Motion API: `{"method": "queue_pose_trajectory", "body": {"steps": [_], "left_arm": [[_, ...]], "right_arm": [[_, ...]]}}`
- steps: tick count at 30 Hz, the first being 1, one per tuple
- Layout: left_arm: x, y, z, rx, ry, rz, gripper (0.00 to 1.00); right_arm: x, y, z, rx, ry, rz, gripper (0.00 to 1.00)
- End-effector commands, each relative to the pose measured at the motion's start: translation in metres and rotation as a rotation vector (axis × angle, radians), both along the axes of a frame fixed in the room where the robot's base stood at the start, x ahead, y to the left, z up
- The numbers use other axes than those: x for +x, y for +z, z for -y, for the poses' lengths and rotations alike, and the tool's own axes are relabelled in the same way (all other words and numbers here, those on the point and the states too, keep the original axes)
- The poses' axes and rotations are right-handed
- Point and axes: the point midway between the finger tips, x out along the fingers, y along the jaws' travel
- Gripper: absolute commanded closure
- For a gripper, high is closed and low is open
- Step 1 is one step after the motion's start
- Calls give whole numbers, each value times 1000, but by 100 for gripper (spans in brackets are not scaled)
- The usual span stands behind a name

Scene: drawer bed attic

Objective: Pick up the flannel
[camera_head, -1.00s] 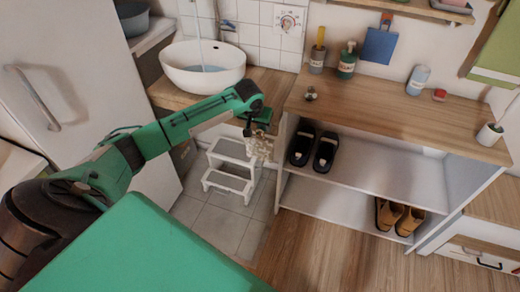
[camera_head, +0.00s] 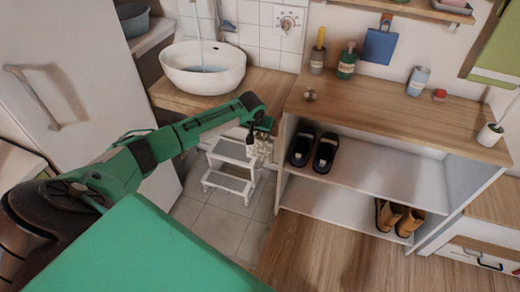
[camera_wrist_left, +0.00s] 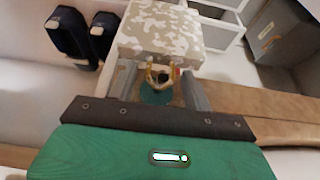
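The flannel, a beige cloth with white blotches, shows near the top of the left wrist view (camera_wrist_left: 160,28) and as a small pale patch in the head view (camera_head: 264,149). It hangs by the gap between the sink counter and the shoe shelf. A gold-coloured ring-like piece (camera_wrist_left: 158,74) is at its near edge. My left gripper (camera_wrist_left: 160,78) is open, its two fingers apart on either side of the gold piece, close to the flannel. I cannot tell whether a finger touches the flannel. My right gripper is not in view.
A white step stool (camera_head: 232,168) stands just below the left gripper. The shoe shelf (camera_head: 390,122) with dark shoes (camera_head: 326,152) is to the right, and the sink (camera_head: 203,68) is behind the arm. The floor in front is clear.

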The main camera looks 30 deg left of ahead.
Motion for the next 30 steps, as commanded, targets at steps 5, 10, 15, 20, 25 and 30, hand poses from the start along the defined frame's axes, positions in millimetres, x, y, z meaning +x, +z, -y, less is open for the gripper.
{"method": "queue_pose_trajectory", "body": {"steps": [5, 10, 15, 20, 25, 30], "left_arm": [[0, 0, 0, 0, 0, 0, 85], [0, 0, 0, 0, 0, 0, 100], [0, 1, 0, 0, 0, 0, 100], [1, 11, 0, -1, 1, 2, 100], [-12, 15, 2, 0, -2, -2, 100], [-37, 15, 8, 0, -2, -1, 100]], "right_arm": [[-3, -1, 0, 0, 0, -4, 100], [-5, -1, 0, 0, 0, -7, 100], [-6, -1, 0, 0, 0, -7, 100], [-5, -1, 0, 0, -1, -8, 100], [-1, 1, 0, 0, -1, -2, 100], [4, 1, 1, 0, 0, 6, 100]]}}
